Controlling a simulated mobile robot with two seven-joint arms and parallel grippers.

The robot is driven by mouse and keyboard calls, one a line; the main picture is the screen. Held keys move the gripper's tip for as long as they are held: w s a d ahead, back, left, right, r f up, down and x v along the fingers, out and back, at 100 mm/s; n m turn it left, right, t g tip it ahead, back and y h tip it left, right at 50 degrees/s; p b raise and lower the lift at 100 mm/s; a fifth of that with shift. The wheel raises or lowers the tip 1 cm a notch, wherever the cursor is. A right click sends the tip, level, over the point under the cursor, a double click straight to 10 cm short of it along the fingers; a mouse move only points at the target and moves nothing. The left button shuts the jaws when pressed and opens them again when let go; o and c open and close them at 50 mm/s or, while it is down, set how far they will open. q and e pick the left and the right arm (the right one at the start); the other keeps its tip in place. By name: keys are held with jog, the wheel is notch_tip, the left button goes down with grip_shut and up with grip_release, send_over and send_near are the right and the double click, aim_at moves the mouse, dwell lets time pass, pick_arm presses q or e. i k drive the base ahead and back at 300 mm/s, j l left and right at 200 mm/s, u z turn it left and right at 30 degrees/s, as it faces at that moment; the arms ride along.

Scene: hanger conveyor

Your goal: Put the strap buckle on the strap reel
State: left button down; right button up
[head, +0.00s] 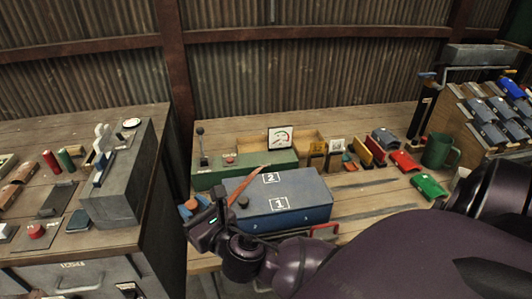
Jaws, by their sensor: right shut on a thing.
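My right gripper (217,208), its arm coming in from the lower right, is shut at the left end of the blue box (300,205). A thin curved reddish-brown strip (252,182) rises from beside its fingers and leans up to the right. The strip seems to be what it holds, and may be the strap with its buckle; its lower end is hidden at the fingers. I cannot pick out the strap reel for certain. The blue box is marked 2 and 1 on top and has a dark knob (243,202) at its left. My left gripper is out of view.
A green box (240,170) with a lever stands behind the blue box. Coloured card-like pieces, a green mug (438,151) and a stepped rack (490,115) stand to the right. A grey block (120,180) stands on the left bench. My arm covers the lower right.

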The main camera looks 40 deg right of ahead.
aim_at(258, 158)
jog(key=l, duration=1.9)
jog(key=k, duration=0.05)
